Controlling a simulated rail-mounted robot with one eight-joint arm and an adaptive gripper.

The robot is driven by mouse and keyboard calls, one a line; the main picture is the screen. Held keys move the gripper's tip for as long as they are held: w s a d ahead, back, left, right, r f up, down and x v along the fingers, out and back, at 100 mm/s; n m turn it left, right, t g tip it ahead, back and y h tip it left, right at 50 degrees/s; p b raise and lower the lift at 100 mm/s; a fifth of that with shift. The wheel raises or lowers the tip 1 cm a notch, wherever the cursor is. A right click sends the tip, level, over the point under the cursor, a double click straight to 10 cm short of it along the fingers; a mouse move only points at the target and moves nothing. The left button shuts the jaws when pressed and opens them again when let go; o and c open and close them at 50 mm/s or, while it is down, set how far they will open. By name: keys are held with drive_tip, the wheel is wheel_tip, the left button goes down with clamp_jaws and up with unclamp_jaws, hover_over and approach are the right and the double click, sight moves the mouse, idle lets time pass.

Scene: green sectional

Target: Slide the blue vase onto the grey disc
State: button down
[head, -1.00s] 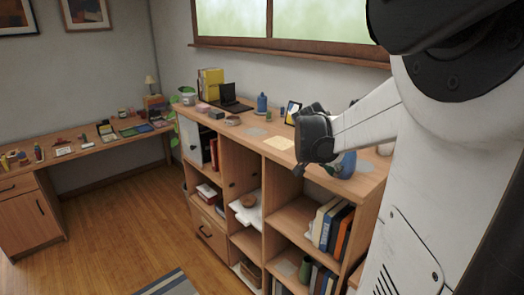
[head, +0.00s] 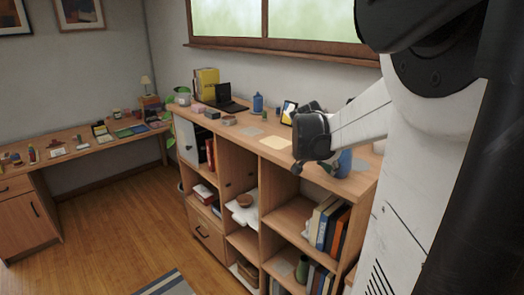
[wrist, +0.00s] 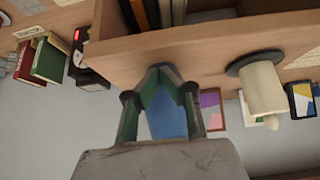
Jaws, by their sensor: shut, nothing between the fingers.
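A rounded blue object that fits the blue vase (head: 345,161) stands on the shelf top in the head view. My gripper and forearm partly hide it. A flat round grey patch that fits the grey disc (head: 251,131) lies further left on the same top. My gripper (head: 297,167) is over the front edge of the top, to the left of the vase. In the wrist view my gripper (wrist: 163,70) has its fingertips together and holds nothing. Blue shows through the gap behind the fingers; I cannot tell whether it is the vase.
A yellow mat (head: 274,143), a photo frame (head: 289,112) and a blue lidded bottle (head: 257,103) are on the top. The wrist view, upside down, shows a cream vessel (wrist: 263,88) on a dark round base and a dark clock (wrist: 86,66). Books fill shelves below.

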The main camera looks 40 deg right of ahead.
sight(348, 157)
drive_tip(key=shift+d, duration=0.45)
drive_tip(key=shift+w+d+b, duration=0.15)
drive_tip(key=shift+d+b, duration=0.7)
drive_tip(key=shift+d, duration=4.3)
drive_tip(key=shift+a, duration=0.1)
drive_tip(key=a, duration=1.5)
drive_tip(key=shift+s+a+p, duration=0.25)
drive_tip(key=shift+a+p, duration=0.1)
drive_tip(key=shift+p, duration=0.1)
